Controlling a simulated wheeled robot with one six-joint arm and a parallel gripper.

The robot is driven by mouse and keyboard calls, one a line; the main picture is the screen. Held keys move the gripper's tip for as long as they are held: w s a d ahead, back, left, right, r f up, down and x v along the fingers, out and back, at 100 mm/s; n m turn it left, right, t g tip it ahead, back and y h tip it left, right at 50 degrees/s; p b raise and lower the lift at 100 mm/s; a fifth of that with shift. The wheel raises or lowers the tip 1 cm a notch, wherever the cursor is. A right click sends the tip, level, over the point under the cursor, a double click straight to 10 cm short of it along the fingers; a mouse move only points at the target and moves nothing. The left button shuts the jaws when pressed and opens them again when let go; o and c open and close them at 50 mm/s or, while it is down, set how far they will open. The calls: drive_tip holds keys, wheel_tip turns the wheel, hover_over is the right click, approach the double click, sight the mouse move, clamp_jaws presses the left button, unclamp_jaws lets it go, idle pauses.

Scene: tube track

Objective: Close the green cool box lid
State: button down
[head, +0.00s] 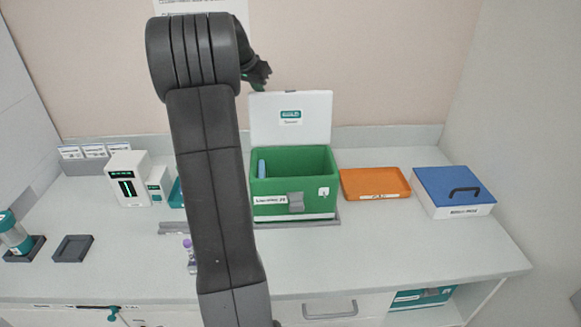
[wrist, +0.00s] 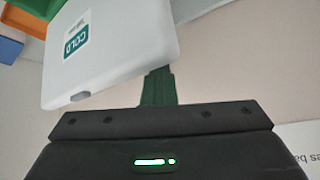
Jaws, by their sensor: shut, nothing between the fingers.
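The green cool box (head: 283,190) stands on the counter in the middle of the head view, its front latch facing me. Its white lid (head: 290,118) stands open and upright at the back of the box. A bluish tube-like item (head: 261,168) shows inside at the left. My gripper (head: 259,86) is shut and empty by the lid's upper left corner. In the wrist view, my gripper's dark green fingers (wrist: 157,88) are together beside the pale lid (wrist: 112,50) with its COLD label. I cannot tell whether they touch the lid.
An orange tray (head: 375,183) and a white box with a blue lid (head: 452,190) stand right of the cool box. A white device (head: 129,178) stands at the left. A purple-capped tube (head: 189,255) is partly behind my arm. The counter's front right is clear.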

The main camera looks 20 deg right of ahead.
sight(262, 106)
drive_tip(key=f, duration=0.2)
drive_tip(key=shift+s+a+f, duration=0.1)
drive_tip(key=shift+s+f, duration=0.2)
drive_tip(key=shift+s+a+r+b, duration=0.2)
drive_tip(key=shift+s+r+b, duration=0.15)
drive_tip(key=shift+s, duration=0.5)
drive_tip(key=shift+s+a+r+b, duration=0.15)
drive_tip(key=shift+s+r+b, duration=0.2)
drive_tip(key=shift+s, duration=0.55)
drive_tip(key=shift+s+a+r+b, duration=0.25)
drive_tip(key=shift+s+b, duration=0.1)
drive_tip(key=shift+s, duration=0.5)
drive_tip(key=shift+s+f+b, duration=0.2)
drive_tip(key=shift+s+b, duration=0.3)
drive_tip(key=shift+s, duration=0.05)
drive_tip(key=shift+s+a+b, duration=0.2)
drive_tip(key=shift+s+b, duration=0.25)
drive_tip(key=shift+s, duration=0.35)
drive_tip(key=shift+s+a+b, duration=0.2)
drive_tip(key=shift+s+b, duration=0.2)
drive_tip(key=shift+s, duration=0.4)
